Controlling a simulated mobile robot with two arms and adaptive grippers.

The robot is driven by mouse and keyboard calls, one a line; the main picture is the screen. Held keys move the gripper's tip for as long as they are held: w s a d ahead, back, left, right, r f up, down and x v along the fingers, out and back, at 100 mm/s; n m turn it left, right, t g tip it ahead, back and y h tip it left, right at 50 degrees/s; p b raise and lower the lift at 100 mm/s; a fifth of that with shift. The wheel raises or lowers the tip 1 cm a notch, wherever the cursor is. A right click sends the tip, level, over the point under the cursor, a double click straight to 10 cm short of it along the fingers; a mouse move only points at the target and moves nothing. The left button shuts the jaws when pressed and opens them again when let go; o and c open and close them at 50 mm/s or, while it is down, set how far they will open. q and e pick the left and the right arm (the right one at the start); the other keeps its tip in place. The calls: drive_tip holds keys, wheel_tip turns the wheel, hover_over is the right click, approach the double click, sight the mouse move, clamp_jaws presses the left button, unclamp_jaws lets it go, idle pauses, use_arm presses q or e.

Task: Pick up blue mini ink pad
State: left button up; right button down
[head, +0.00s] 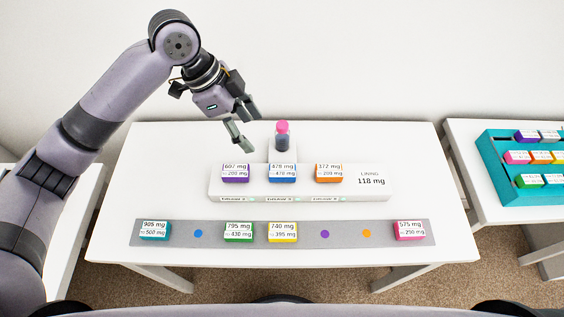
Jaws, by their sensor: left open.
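The blue mini ink pad (282,174) sits on a white stand (225,191) on the white table. It has a white label on top and is the middle one of three pads, between a purple pad (235,174) and an orange pad (328,174). My left gripper (246,131) is open and empty. It hangs above the back of the stand, up and to the left of the blue pad, and is not touching it. My right gripper is not in view.
A bottle with a pink cap (282,136) stands behind the blue pad, right of my left gripper. A grey strip (182,239) in front holds teal, green, yellow and pink pads and coloured dots. A teal rack (498,179) of pads stands on a right table.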

use_arm(q)
drive_tip(key=p, duration=0.1)
approach(282, 170)
drive_tip(key=shift+p+x, duration=0.35)
drive_tip(key=shift+x, duration=0.85)
drive_tip(key=shift+s+x, duration=0.2)
drive_tip(key=shift+x, duration=0.65)
drive_tip(key=p+x, duration=0.1)
drive_tip(key=x, duration=0.2)
drive_tip(key=shift+w+d+f, duration=0.15)
drive_tip(key=shift+f, duration=0.1)
drive_tip(key=shift+d+f, duration=0.2)
drive_tip(key=shift+f, duration=0.35)
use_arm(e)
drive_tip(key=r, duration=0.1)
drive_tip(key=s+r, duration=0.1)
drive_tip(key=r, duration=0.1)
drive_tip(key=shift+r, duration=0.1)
use_arm(q)
drive_tip(key=shift+c, duration=0.6)
drive_tip(key=c, duration=1.2)
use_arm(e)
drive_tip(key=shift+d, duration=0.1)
